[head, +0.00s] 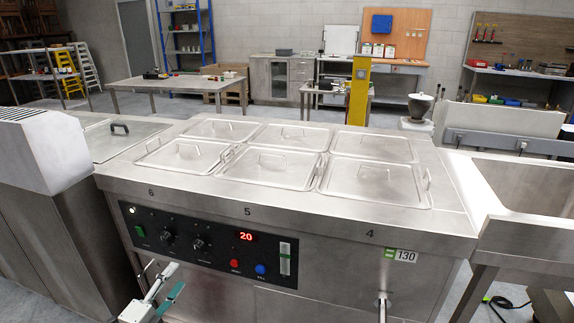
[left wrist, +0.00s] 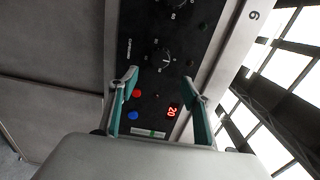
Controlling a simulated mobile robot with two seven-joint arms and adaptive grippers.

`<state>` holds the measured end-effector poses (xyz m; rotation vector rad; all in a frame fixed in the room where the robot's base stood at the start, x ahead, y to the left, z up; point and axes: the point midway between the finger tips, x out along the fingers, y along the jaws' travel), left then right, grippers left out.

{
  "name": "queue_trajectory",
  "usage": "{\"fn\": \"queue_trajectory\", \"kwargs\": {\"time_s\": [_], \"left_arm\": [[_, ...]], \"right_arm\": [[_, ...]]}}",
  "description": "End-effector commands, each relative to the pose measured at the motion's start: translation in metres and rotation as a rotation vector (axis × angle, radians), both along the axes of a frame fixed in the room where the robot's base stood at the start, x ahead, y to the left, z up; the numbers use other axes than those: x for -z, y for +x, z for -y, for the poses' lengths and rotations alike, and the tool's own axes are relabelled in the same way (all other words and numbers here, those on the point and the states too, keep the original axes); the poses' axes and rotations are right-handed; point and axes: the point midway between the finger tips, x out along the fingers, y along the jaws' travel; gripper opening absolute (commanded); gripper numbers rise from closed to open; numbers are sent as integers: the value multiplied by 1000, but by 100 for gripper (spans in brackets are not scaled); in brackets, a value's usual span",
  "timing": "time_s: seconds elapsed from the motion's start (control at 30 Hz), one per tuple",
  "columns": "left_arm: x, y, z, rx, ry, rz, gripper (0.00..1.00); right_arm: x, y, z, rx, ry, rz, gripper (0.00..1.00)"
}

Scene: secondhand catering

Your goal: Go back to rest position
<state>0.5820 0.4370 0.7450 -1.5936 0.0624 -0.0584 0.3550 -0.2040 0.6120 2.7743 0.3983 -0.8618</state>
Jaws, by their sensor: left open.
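My left gripper (head: 160,285) is low in the head view, in front of the control panel (head: 205,243) of a steel counter unit. Its fingers are apart with nothing between them. In the left wrist view the open gripper (left wrist: 162,88) has green-lined fingers on either side of the panel's knobs, buttons and lit red display (left wrist: 173,111). The head view shows the display (head: 246,237) reading 20. I cannot tell the exact gap between fingers and panel. I do not make out my right gripper in either view.
Several lidded steel pans (head: 262,165) sit in the counter top. A small metal fitting (head: 382,302) is on its front at right. A steel sink (head: 520,185) stands at right, a grey-white housing (head: 40,150) at left. Tables (head: 180,82) and shelves stand behind.

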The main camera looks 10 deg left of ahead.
Motion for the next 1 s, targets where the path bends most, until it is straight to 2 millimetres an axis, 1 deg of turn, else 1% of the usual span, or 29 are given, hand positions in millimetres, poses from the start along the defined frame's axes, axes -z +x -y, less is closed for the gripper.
{"fn": "queue_trajectory", "kwargs": {"time_s": [0.07, 0.17, 0.27, 0.3, 0.37, 0.4, 0.47, 0.5, 0.6, 0.7, 0.83, 0.9, 1.0], "left_arm": [[7, -7, 8, -2, -42, -20, 49], [24, -25, 29, -17, -167, -79, 49], [47, -53, 60, -46, -359, -173, 49], [57, -66, 74, -61, -444, -215, 49], [71, -87, 95, -86, -566, -280, 49], [79, -101, 109, -105, -644, -324, 49], [91, -122, 130, -133, -758, -391, 49], [97, -136, 145, -153, -833, -435, 49], [110, -170, 177, -203, -996, -537, 49], [117, -198, 204, -245, -1122, -620, 49], [122, -221, 226, -285, -1223, -690, 49], [123, -227, 233, -296, -1251, -710, 49], [124, -230, 236, -302, -1265, -719, 49]], "right_arm": [[-1, 0, 0, 0, 0, 1, 0], [-3, 1, 0, 0, 2, 3, 0], [-6, 1, -1, 1, 4, 4, 0], [-7, 2, -1, 1, 4, 4, 0], [-8, 1, -1, 2, 6, 5, 0], [-8, 1, -1, 2, 7, 4, 0], [-9, 1, -1, 3, 8, 4, 0], [-9, 1, -2, 2, 9, 4, 0], [-10, 0, -2, 2, 10, 2, 0], [-10, -1, -2, 2, 11, 0, 0], [-8, -2, -2, 2, 11, -4, 0], [-7, -3, -2, 2, 11, -7, 0], [-6, -3, -2, 2, 10, -8, 0]]}}
